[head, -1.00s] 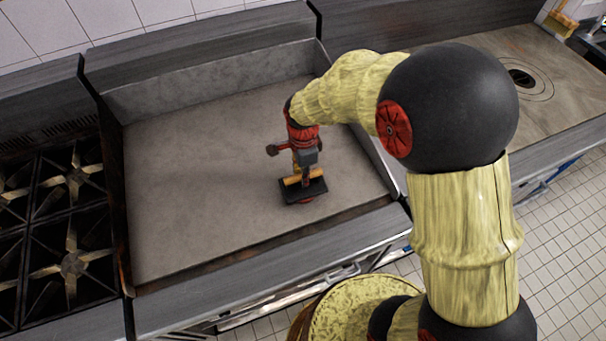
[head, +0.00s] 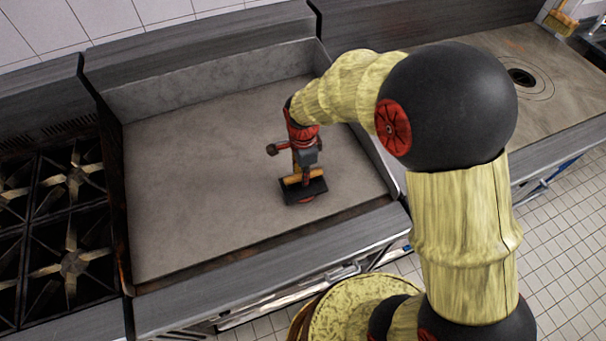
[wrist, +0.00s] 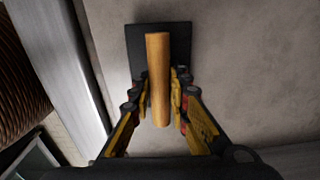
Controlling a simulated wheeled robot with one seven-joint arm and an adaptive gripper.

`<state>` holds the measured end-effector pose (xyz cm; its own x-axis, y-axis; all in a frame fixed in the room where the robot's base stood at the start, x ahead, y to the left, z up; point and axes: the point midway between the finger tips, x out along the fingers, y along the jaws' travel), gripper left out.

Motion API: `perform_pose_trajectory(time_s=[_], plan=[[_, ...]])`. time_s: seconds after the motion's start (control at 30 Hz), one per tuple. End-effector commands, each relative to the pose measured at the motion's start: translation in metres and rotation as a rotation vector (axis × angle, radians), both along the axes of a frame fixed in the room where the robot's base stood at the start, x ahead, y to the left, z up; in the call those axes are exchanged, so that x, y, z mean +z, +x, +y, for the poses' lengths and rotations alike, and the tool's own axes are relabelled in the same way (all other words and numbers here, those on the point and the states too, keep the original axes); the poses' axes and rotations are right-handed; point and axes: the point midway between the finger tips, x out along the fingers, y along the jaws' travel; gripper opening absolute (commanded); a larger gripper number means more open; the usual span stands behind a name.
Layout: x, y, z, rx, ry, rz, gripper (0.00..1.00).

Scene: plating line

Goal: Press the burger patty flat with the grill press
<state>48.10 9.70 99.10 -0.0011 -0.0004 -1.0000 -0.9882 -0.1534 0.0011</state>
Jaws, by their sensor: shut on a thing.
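The grill press has a black rectangular plate (head: 303,193) and a wooden handle, and sits low over the griddle's front right area. My gripper (head: 303,176) is above it, shut on the handle. In the wrist view the wooden handle (wrist: 158,80) lies between the fingers of my gripper (wrist: 160,98), with the dark plate (wrist: 180,42) beneath. The rest of the patty is hidden by the press.
The griddle (head: 200,190) is bare to the left and behind the press, with raised walls at its back and sides. A burner stove (head: 72,220) stands at the left. Another flat top (head: 470,95) lies at the right, past the arm.

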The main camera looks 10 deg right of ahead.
Motion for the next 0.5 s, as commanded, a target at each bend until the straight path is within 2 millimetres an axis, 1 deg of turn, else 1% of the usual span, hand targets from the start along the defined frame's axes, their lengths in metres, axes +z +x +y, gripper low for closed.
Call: perform_pose_trajectory(time_s=[0.5], plan=[[-0.0034, 0.0013, 0.0003, 0.000, 0.000, -0.003, 0.00]])
